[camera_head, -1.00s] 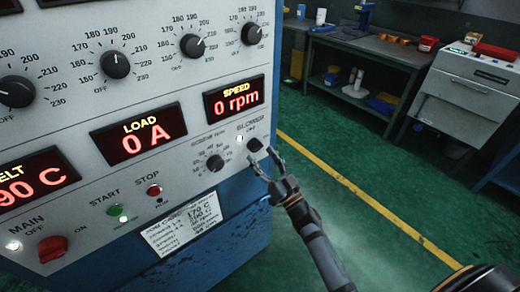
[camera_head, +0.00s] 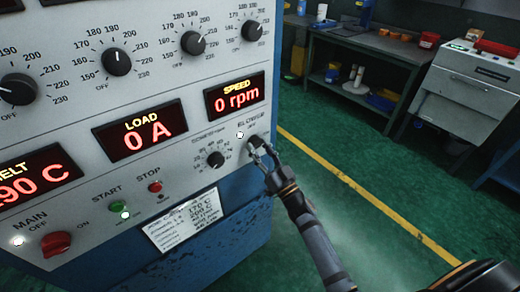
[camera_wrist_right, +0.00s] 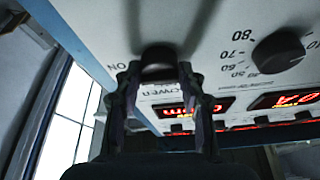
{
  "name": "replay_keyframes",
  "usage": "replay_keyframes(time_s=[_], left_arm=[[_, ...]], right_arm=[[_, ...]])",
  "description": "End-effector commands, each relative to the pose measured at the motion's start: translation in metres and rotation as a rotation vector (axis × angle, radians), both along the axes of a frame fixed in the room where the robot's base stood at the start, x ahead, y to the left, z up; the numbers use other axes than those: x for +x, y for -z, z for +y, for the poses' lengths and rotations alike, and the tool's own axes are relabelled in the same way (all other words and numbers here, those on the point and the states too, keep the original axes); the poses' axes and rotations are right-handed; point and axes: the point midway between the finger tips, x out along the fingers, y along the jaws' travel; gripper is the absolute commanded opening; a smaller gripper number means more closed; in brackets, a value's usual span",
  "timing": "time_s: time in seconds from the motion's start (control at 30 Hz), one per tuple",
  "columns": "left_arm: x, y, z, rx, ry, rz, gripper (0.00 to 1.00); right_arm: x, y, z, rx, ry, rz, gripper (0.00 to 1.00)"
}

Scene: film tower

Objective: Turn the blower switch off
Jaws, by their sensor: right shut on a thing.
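The blower switch is a dark knob (camera_head: 254,141) at the right edge of the white control panel, below the speed display. A small white lamp (camera_head: 240,135) beside it is lit. My right gripper (camera_head: 262,151) is at the knob, and its fingers cover part of it. In the right wrist view the knob (camera_wrist_right: 158,56) sits between the two fingertips of my right gripper (camera_wrist_right: 158,72), which is shut on it. The "ON" label shows left of the knob there. The knob's exact angle cannot be told. My left gripper is not in view.
The screw rpm knob (camera_head: 215,159) is left of the blower switch. The main switch (camera_head: 56,243), start button (camera_head: 117,206) and stop button (camera_head: 155,187) are further left. A workbench (camera_head: 345,60) stands behind, with green floor between.

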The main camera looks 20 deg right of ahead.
Motion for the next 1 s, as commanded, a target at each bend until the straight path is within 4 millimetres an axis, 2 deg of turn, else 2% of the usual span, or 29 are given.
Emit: replay_keyframes(time_s=[0.37, 1.0], left_arm=[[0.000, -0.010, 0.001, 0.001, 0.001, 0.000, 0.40], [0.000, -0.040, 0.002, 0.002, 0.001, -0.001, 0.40]], right_arm=[[0.001, -0.002, -0.002, -0.161, 0.000, -0.056, 0.08], [0.003, -0.005, -0.007, -0.726, -0.001, -0.261, 0.08]])
